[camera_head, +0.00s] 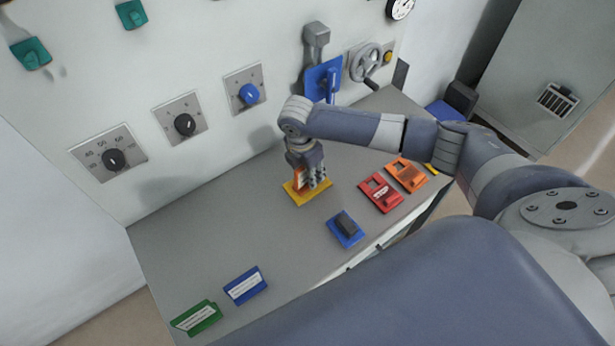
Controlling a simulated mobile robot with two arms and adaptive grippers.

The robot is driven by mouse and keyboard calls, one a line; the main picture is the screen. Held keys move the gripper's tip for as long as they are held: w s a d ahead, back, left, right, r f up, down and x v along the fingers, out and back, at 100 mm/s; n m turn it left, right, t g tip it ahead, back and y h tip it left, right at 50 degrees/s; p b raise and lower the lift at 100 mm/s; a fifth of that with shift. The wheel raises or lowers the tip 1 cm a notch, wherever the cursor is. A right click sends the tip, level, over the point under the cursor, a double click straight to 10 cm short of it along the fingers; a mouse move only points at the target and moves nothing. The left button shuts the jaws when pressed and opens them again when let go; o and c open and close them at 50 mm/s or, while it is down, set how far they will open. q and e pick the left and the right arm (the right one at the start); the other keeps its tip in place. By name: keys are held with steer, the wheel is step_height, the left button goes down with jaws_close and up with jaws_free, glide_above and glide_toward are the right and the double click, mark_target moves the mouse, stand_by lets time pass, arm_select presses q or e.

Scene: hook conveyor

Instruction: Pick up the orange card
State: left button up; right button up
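An orange upright piece (299,180), which looks like the orange card, stands on a yellow base (305,197) on the grey counter. My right gripper (316,180) points down right at it, and its fingers hide much of the piece. I cannot tell whether the fingers are closed on it or only around it. My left gripper is not in view.
On the grey counter (210,235) lie a blue block with a dark top (346,227), a red unit (381,192), an orange unit (406,174), a blue card (245,285) and a green card (196,317). The wall behind carries knobs and a handwheel (366,63).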

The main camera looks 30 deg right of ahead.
stand_by(0.3)
jaws_close()
